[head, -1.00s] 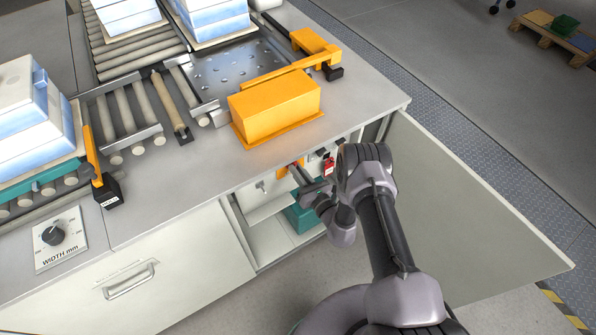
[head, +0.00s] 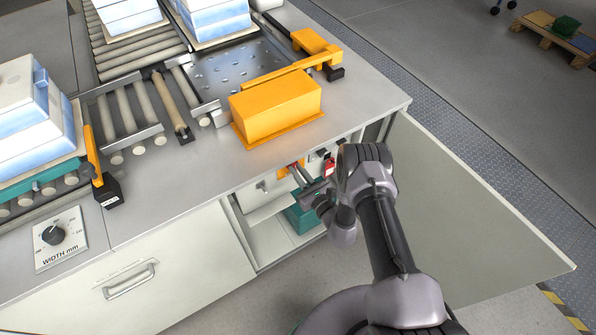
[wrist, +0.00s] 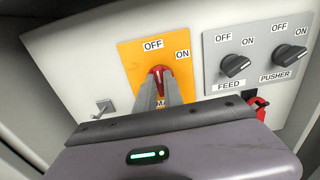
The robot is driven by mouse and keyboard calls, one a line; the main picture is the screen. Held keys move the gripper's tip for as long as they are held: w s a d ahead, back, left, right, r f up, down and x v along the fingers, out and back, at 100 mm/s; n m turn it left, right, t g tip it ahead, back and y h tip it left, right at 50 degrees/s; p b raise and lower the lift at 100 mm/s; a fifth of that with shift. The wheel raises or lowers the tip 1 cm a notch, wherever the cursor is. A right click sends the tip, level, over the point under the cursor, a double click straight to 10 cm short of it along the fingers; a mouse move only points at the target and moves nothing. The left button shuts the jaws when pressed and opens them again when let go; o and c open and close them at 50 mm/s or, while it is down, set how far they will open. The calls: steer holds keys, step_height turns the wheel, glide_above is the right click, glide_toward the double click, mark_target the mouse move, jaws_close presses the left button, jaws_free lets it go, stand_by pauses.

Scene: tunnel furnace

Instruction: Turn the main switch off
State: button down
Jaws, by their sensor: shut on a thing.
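The main switch is a red knob (wrist: 158,73) on a yellow plate (wrist: 135,56) in the wrist view. The plate reads OFF at the top and ON to the right. The top of the red knob points roughly up, towards OFF. My gripper (wrist: 160,88) is shut on this knob, and its fingers hide the knob's lower part and most of the lettering below it. In the head view my gripper (head: 296,170) reaches into the open cabinet under the counter, and a bit of the orange-yellow plate (head: 283,171) shows beside the fingers.
To the right, a grey panel (wrist: 262,87) bears the FEED knob (wrist: 235,66) and the PUSHER knob (wrist: 290,55). A red tag (wrist: 260,106) hangs below it. A key-like latch (wrist: 104,108) sits left. The cabinet door (head: 470,210) stands open right of my arm.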

steer(key=c, duration=1.5)
jaws_free()
steer(key=shift+o, duration=0.2)
steer(key=p+v, duration=0.5)
steer(key=v, duration=1.2)
steer(key=shift+s+d+p, duration=0.2)
steer(key=shift+p, duration=0.1)
